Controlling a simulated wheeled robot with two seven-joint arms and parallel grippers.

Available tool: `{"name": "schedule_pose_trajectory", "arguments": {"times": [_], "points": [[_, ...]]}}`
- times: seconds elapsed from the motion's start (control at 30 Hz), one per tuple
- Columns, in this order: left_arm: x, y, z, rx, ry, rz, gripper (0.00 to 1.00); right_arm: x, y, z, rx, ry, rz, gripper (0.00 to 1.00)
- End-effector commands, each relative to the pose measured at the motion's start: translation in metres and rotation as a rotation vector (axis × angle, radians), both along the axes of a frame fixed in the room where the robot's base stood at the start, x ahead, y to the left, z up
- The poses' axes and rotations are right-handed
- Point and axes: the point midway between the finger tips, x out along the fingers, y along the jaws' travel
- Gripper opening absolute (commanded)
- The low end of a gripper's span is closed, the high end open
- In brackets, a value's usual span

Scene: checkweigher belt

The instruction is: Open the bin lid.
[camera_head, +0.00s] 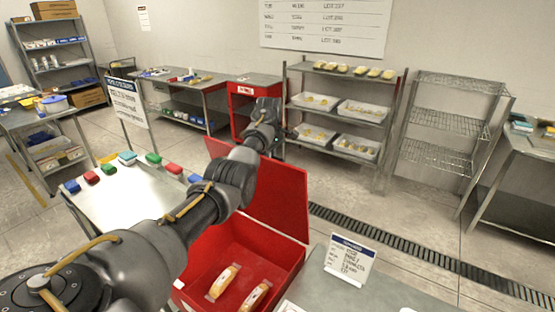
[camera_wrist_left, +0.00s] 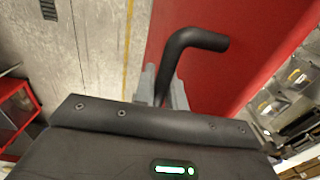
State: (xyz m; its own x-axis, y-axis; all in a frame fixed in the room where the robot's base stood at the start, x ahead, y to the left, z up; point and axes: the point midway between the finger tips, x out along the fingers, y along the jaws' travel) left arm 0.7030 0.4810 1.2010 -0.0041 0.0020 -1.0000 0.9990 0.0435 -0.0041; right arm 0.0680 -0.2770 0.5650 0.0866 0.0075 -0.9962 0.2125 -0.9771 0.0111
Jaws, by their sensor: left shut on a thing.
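The red bin (camera_head: 280,262) stands at the lower middle of the head view, with two wrapped yellow-brown items in it. Its red lid (camera_head: 283,196) is raised and leans up at the back, partly hidden behind my left arm. In the left wrist view, the lid is the red panel (camera_wrist_left: 215,75) with a bent black handle (camera_wrist_left: 190,42). My left gripper (camera_wrist_left: 163,90) is shut on that handle. In the head view the fingertips are hidden by my arm. My right gripper is not in view.
A steel table (camera_head: 385,290) with a printed card (camera_head: 349,261) is at the right. Racks of trays (camera_head: 338,115) stand behind. The floor beyond the bin is clear, with a drain grate (camera_head: 420,250).

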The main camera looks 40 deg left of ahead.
Motion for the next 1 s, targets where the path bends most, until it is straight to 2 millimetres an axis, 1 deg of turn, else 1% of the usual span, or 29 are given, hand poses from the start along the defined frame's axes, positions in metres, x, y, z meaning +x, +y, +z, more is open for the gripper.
{"name": "schedule_pose_trajectory", "arguments": {"times": [0.03, 0.47, 0.5, 0.53, 0.57, 0.87, 0.97, 1.0], "points": [[-0.002, 0.003, -0.002, 0.003, 0.006, 0.005, 0.00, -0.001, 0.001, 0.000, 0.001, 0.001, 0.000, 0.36], [0.003, -0.006, -0.001, 0.001, 0.011, -0.007, 0.00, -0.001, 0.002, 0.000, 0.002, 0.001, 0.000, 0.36], [0.004, -0.006, -0.001, 0.001, 0.011, -0.008, 0.16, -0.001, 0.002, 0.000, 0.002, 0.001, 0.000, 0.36], [0.004, -0.006, -0.001, 0.002, 0.010, -0.008, 0.20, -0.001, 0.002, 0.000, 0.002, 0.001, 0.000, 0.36], [0.004, -0.007, -0.001, 0.002, 0.010, -0.008, 0.22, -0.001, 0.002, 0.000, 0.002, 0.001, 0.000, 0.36], [0.006, -0.009, 0.002, 0.001, 0.009, -0.013, 0.22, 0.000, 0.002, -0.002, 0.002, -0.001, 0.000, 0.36], [0.006, -0.008, 0.009, 0.002, 0.006, -0.012, 0.22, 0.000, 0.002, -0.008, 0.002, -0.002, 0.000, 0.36], [0.006, -0.008, 0.015, 0.002, 0.006, -0.011, 0.22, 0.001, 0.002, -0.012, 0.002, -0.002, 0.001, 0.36]]}}
